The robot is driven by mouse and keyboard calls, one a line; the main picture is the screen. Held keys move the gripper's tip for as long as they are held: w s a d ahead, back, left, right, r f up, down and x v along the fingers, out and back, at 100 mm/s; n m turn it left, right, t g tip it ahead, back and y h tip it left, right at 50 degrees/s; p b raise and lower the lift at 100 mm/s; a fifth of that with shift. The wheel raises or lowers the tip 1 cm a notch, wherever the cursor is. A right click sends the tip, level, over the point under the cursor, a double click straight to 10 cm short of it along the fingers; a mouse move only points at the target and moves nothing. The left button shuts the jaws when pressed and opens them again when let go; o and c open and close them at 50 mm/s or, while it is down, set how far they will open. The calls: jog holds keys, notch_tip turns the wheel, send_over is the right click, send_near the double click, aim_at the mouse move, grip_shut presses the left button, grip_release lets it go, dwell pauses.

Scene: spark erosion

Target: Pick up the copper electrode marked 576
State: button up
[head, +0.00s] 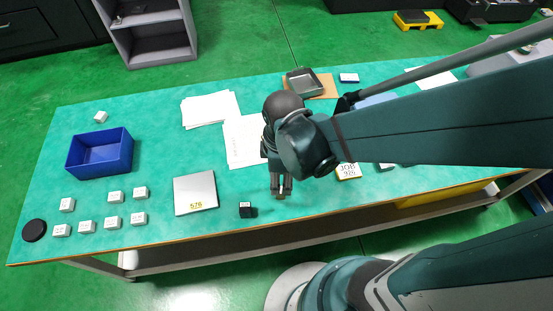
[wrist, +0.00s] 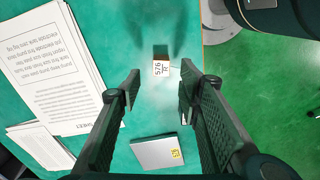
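The copper electrode (wrist: 160,66) shows in the wrist view as a small brown block with a white label reading 576. It stands on the teal bench, ahead of and between my fingertips. My gripper (wrist: 160,85) is open, one finger to each side of it, with nothing held. In the head view my gripper (head: 281,188) points down near the bench's front edge. A small tan bit of the electrode (head: 281,196) shows at the fingertips; the rest is hidden. A silver plate (head: 193,188) with a yellow 576 tag lies to the left, also in the wrist view (wrist: 155,152).
Several white-topped blocks (head: 112,222) and a blue bin (head: 100,155) are at the left. Papers (head: 243,145) lie behind my gripper. A JOB 925 card (head: 348,172) lies right. The bench edge is close in front.

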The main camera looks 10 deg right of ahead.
aim_at(281, 190)
jog(key=shift+f+b, duration=0.4)
jog(key=shift+f, duration=0.85)
jog(key=shift+s+f+b, duration=0.1)
jog(key=shift+f+b, duration=1)
jog(key=shift+f, duration=1.5)
grip_shut()
